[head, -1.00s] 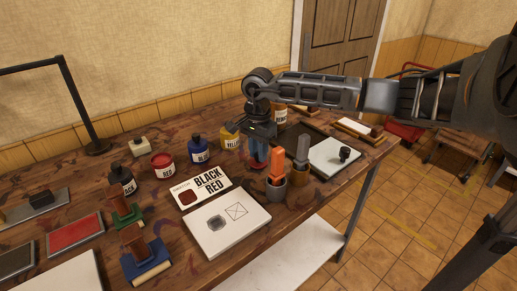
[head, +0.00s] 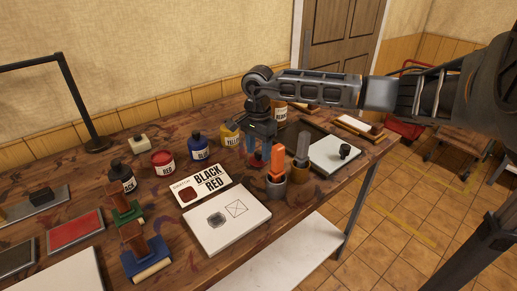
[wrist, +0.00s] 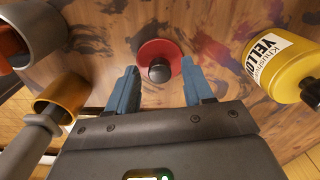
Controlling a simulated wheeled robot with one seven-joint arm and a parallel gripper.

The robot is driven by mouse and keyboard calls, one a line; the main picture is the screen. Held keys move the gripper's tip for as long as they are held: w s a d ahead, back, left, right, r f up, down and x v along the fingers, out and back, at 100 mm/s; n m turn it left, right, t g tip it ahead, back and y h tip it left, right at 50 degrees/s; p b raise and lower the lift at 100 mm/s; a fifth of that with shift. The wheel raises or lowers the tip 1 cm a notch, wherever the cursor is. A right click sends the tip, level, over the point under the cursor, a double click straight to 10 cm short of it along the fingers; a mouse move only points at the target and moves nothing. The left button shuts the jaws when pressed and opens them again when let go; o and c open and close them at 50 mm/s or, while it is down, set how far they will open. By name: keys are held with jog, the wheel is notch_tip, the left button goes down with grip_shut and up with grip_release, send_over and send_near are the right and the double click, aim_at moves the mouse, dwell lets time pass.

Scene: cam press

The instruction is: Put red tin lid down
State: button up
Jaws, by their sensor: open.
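The red tin lid (wrist: 153,52), a round red disc with a dark knob (wrist: 160,70), lies on the wooden table in the wrist view. My gripper (wrist: 160,75) is open, with its two blue fingers apart on either side of the knob and nothing clamped between them. The height of the fingertips above the table is hard to tell. In the head view my gripper (head: 254,147) is over the table behind the orange-handled tool, and the lid is mostly hidden there. The red tin (head: 162,163) stands to the left, beside the blue bottle.
A yellow bottle (wrist: 283,65) stands close right of my gripper in the wrist view. Cups holding an orange-handled tool (head: 277,165) and a grey-handled tool (head: 302,150) stand in front of it.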

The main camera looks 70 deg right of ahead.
aim_at(259, 152)
notch_tip(259, 152, up, 12)
jog(key=b, duration=0.2)
jog(key=shift+b, duration=0.4)
dwell(0.4)
